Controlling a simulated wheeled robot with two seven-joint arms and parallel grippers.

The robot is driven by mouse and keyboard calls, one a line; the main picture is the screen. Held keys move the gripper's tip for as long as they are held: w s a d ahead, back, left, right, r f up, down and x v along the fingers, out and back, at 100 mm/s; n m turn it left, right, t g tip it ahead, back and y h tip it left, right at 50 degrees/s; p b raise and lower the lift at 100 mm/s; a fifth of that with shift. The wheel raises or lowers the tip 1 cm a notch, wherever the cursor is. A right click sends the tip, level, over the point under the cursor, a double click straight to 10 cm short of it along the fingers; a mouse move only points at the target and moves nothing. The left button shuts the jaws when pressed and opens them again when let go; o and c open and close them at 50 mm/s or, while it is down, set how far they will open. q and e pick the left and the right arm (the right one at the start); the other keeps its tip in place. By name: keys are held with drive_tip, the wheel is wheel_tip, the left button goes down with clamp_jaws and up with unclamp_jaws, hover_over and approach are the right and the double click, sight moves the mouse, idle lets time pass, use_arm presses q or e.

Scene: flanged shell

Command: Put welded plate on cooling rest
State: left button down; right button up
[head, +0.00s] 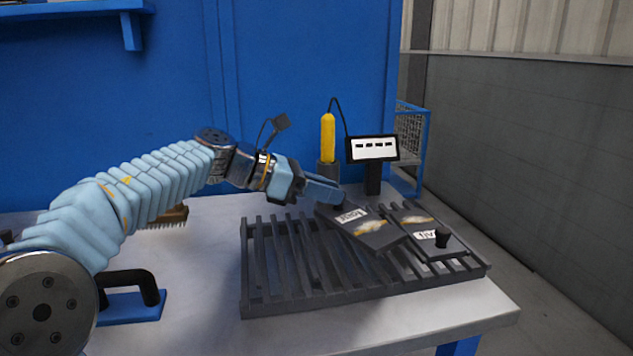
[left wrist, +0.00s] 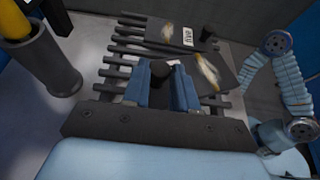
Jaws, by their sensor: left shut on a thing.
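My left gripper (head: 328,196) is shut on the black knob of a dark welded plate (head: 381,240), which has a white label and a pale weld bead. In the left wrist view the jaws (left wrist: 160,82) close around the knob, and the plate (left wrist: 220,78) shows beyond them. It is over the cooling rest (head: 300,298), a dark slatted rack; I cannot tell whether it touches the slats. A second welded plate (head: 408,218) with a label and knob lies on the rest's right part, and the held plate's edge comes close to it or overlaps it. My right gripper is not in view.
A yellow-handled tool (head: 327,138) stands in a dark holder behind the rest, beside a display box (head: 372,148) on a post. A brush (head: 172,216) and a blue block with a black handle (head: 130,302) are on the left. The rest's left slats are bare.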

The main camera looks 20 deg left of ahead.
sight(328, 207)
use_arm(q)
drive_tip(key=shift+w+d+f, duration=0.1)
drive_tip(key=shift+w+f, duration=0.05)
drive_tip(key=shift+f, duration=0.75)
drive_tip(key=shift+w+d+f, duration=0.1)
drive_tip(key=shift+w+f, duration=0.05)
drive_tip(key=shift+f, duration=0.75)
drive_tip(key=c, duration=0.9)
unclamp_jaws()
drive_tip(key=shift+f, duration=0.1)
drive_tip(key=shift+a, duration=0.1)
drive_tip(key=v, duration=1.2)
